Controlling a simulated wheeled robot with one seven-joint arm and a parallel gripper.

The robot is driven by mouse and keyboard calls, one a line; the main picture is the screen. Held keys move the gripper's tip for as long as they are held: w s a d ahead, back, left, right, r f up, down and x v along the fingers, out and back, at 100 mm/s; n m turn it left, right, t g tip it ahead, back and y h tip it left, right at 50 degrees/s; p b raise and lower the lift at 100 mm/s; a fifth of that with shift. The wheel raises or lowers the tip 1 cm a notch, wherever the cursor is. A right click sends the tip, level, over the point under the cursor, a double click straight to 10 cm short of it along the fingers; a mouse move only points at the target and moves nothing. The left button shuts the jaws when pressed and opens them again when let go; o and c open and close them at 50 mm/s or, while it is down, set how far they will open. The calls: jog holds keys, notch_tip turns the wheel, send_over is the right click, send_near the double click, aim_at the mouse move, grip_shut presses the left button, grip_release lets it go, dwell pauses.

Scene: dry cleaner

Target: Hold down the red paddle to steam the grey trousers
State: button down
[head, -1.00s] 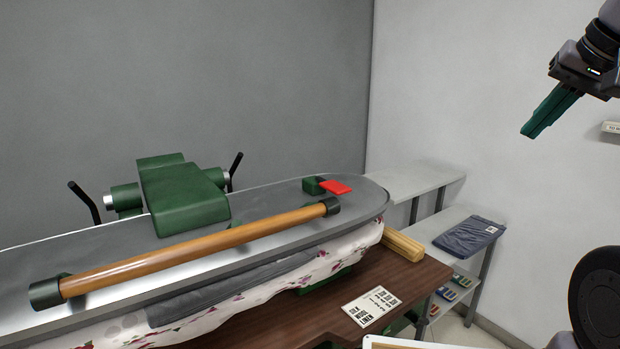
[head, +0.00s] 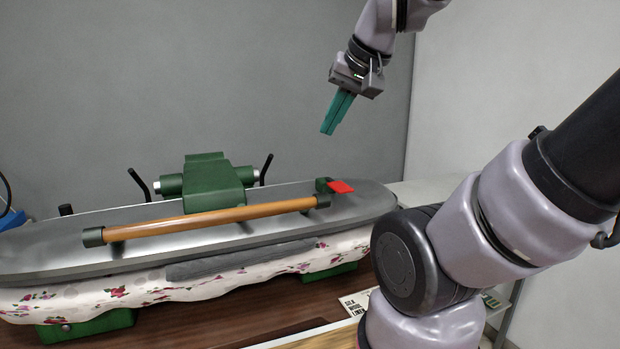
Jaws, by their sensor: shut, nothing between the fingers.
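The red paddle (head: 341,187) sits on a small green block near the right end of the steam press's grey upper plate (head: 60,238). The press is shut, with a wooden handle bar (head: 220,218) along its front. The grey trousers (head: 240,261) show only as a strip between the plate and the flowered padded bed (head: 120,288); the rest is hidden under the plate. My gripper (head: 328,131) is shut and empty, its green fingers pointing down and slightly left. It hangs in the air above the red paddle, clear of it.
A green hinge housing with black levers (head: 215,183) rises at the back of the press. A printed card (head: 356,301) lies on the brown table (head: 200,325) in front. My own arm fills the right side and hides part of the shelf there.

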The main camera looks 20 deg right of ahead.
jog(key=shift+a, duration=0.35)
jog(key=shift+w, duration=0.1)
jog(key=w+d+f+n+g+h, duration=0.1)
jog(key=w+d+f+n+g, duration=0.1)
jog(key=w+d+n, duration=0.4)
jog(key=w+d+f+n+g+h, duration=0.1)
jog(key=w+d+n+g, duration=0.4)
jog(key=w+n, duration=0.9)
jog(key=d+f+n, duration=0.1)
jog(key=d+n, duration=0.1)
jog(key=shift+d+n, duration=0.25)
jog(key=shift+n, duration=0.15)
jog(key=shift+f, duration=0.2)
